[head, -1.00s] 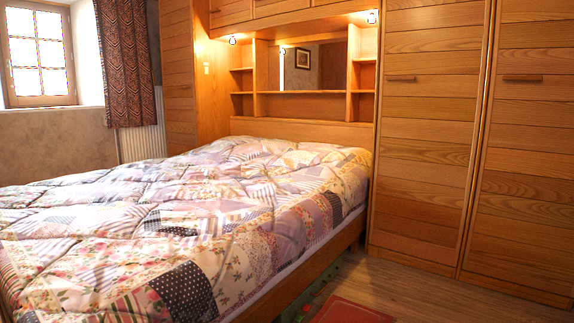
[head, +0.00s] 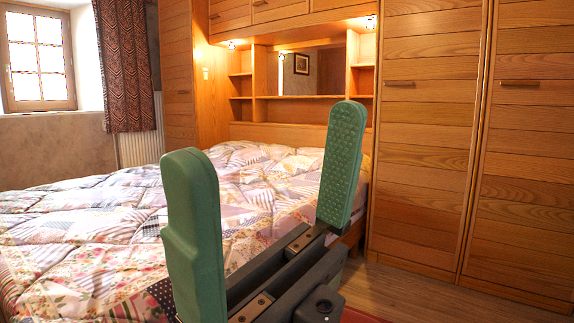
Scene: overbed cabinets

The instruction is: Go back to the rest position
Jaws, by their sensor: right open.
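My right gripper (head: 268,200) stands large in the foreground of the head view, in front of the bed. Its two green padded fingers point up and are spread wide apart. Nothing is between them; the quilt and the headboard shelves show through the gap. Its dark body comes in from the bottom edge, right of the middle. My left gripper is not in the head view.
A bed with a patchwork quilt (head: 90,225) fills the left and middle. Tall wooden cabinets (head: 430,130) close off the right. Overbed cabinets and shelves (head: 300,110) are at the back. A curtained window (head: 38,55) is at the far left. Wooden floor (head: 400,290) shows at lower right.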

